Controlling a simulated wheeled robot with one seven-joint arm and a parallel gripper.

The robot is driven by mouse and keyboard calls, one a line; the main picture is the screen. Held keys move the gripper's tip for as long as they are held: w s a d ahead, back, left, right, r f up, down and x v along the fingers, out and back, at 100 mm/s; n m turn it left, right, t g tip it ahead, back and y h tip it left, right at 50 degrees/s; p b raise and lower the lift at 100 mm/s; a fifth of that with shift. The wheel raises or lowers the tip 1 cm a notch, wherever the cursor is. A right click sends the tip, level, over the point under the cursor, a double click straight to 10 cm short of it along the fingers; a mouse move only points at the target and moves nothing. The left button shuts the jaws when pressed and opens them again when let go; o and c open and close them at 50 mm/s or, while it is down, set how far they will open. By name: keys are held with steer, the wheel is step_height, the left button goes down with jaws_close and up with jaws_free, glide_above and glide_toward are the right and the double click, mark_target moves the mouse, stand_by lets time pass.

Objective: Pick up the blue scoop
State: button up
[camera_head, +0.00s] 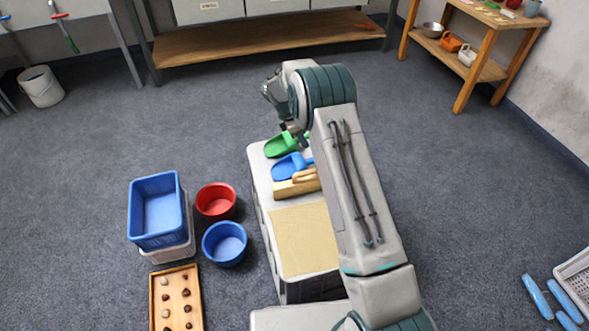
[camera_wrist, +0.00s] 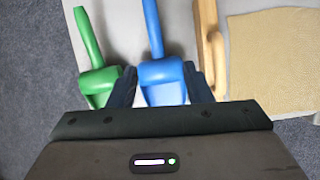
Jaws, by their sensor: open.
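The blue scoop (camera_head: 290,167) lies on a low pale cabinet top between a green scoop (camera_head: 280,145) and a wooden tool (camera_head: 298,186). In the wrist view the blue scoop (camera_wrist: 163,80) points its handle away from my gripper. My gripper (camera_wrist: 164,88) is open, with one dark finger on each side of the scoop's head. The left finger is between the blue scoop and the green scoop (camera_wrist: 95,75); the right finger is near the wooden tool (camera_wrist: 210,48). I cannot tell whether the fingers touch the scoop. In the head view my arm hides the gripper.
A tan mat (camera_head: 303,238) covers the near part of the cabinet top (camera_head: 258,178). On the floor to the left stand a blue crate (camera_head: 155,239), a red bucket (camera_head: 215,212), a blue bucket (camera_head: 224,258) and a wooden tray (camera_head: 154,300) of chestnuts. Open floor lies beyond.

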step_height(320, 180, down, 2)
steer(key=w, duration=0.1)
steer(key=b, duration=0.3)
glide_above(303, 163)
steer(key=s+d, duration=0.1)
steer(key=shift+n, duration=0.4)
steer(key=f, duration=0.7)
steer(key=shift+s+d+f, duration=0.1)
steer(key=shift+s+f, duration=0.1)
steer(key=shift+f, duration=0.05)
steer(key=shift+d+b+x, duration=0.15)
steer(key=shift+b+x, duration=0.6)
steer(key=shift+x, duration=0.8)
steer(key=shift+d+b+x, duration=0.15)
steer(key=shift+b+x, duration=0.6)
steer(key=shift+x, duration=0.75)
steer(key=shift+r, duration=0.2)
steer(key=shift+c, duration=0.3)
jaws_close()
